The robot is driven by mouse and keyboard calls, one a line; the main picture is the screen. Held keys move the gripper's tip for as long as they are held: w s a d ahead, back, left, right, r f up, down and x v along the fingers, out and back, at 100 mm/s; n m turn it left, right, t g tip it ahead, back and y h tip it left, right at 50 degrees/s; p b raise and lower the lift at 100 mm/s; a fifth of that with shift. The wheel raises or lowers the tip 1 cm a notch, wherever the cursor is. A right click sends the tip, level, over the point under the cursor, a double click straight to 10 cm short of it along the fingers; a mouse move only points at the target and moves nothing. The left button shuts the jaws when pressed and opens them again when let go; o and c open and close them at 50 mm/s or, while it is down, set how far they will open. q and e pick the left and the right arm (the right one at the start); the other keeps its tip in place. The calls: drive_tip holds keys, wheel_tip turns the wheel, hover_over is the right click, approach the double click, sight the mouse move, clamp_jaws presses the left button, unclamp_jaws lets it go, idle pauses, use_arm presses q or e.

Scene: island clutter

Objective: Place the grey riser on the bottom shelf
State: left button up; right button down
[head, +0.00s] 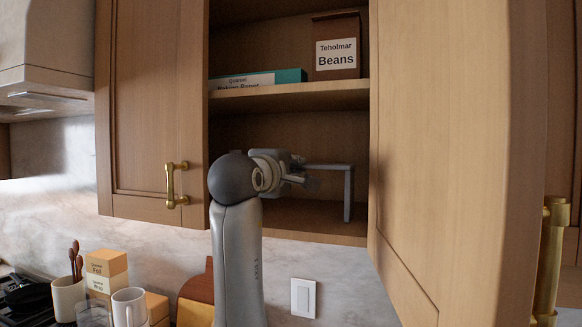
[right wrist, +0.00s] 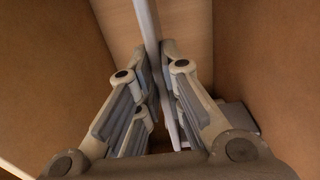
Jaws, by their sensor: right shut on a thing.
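The grey riser (head: 348,194) is inside the open cabinet, low on the right, with its flat top level and one leg pointing down. Its leg's lower end shows against the bottom shelf (head: 300,216); I cannot tell whether it touches. My right gripper (head: 303,178) is shut on the riser's left part, which the gripper and arm hide in the head view. In the right wrist view, the riser's thin pale panel (right wrist: 149,20) runs between the fingers of my right gripper (right wrist: 160,88). My left gripper is not in view.
The upper shelf (head: 290,95) holds a beans box (head: 336,65) and a teal box (head: 291,76). An open door (head: 450,150) bounds the right side; a closed door (head: 150,100) is at left. Below stand mugs (head: 129,307), a utensil cup (head: 67,297) and small boxes (head: 106,270).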

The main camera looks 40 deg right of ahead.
drive_tip(key=c, duration=1.6)
unclamp_jaws()
drive_tip(key=shift+f, duration=0.1)
drive_tip(key=shift+o, duration=0.2)
drive_tip(key=shift+s+a, duration=0.1)
drive_tip(key=shift+a, duration=0.15)
drive_tip(key=b+v, duration=0.5)
drive_tip(key=v, duration=0.6)
drive_tip(key=shift+s+a, duration=0.2)
